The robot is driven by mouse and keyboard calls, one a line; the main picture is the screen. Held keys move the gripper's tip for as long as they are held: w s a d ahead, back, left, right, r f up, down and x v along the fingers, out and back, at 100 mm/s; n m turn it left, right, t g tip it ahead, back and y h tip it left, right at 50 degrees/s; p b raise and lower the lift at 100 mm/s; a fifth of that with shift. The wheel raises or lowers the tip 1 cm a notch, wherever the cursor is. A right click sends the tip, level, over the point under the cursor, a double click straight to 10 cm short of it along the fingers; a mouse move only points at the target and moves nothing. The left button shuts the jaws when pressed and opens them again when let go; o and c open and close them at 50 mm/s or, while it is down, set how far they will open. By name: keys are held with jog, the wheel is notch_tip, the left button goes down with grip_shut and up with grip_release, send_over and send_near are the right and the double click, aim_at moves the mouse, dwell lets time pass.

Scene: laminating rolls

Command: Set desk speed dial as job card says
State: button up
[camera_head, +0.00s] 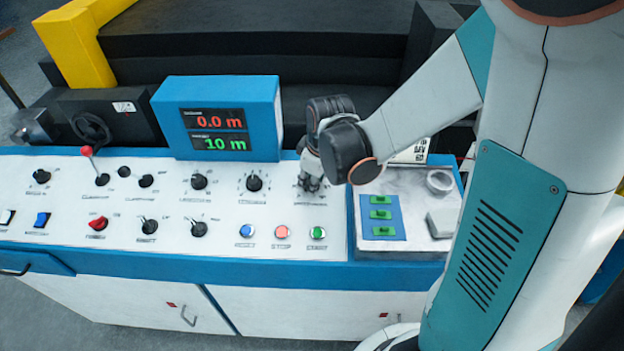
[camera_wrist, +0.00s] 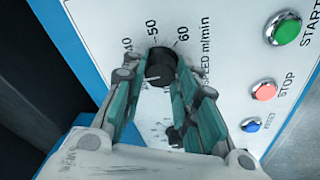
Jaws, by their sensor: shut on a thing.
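The speed dial (camera_wrist: 160,62) is a black knob on the white desk panel, with 40, 50 and 60 around it and "SPEED m/min" beside it. My gripper (camera_wrist: 162,78) is shut on the dial, a teal-padded finger on each side. I cannot read a pointer on the knob. In the head view my gripper (camera_head: 310,184) points down at the right end of the upper knob row and hides the dial. A printed white card (camera_head: 414,151) stands behind my wrist, partly covered; its text is not legible.
Another black knob (camera_head: 254,183) sits left of my gripper. Blue, red (camera_head: 281,232) and green (camera_head: 317,233) buttons lie below. A display (camera_head: 219,131) reads 0.0 m and 10 m. At right are a blue mat (camera_head: 383,217) with green pieces and a tape-like ring (camera_head: 439,182).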

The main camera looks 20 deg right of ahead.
jog(key=m+h+b, duration=0.1)
jog(key=m, duration=0.6)
jog(key=shift+a, duration=0.1)
jog(key=m, duration=0.4)
jog(key=shift+h+b, duration=0.3)
jog(key=shift+b, duration=0.05)
jog(key=m, duration=0.3)
jog(key=shift+m+h, duration=0.3)
jog(key=shift+m, duration=0.1)
jog(key=m, duration=0.6)
jog(key=shift+a+h+b, duration=0.1)
jog(key=shift+h+b, duration=0.2)
jog(key=shift+b, duration=0.05)
jog(key=m, duration=0.3)
jog(key=m+g, duration=0.1)
jog(key=m, duration=0.2)
jog(key=shift+w+m+g, duration=0.15)
jog(key=shift+m+g, duration=0.15)
jog(key=shift+m, duration=0.1)
jog(key=o, duration=1.1)
jog(key=shift+c, duration=0.2)
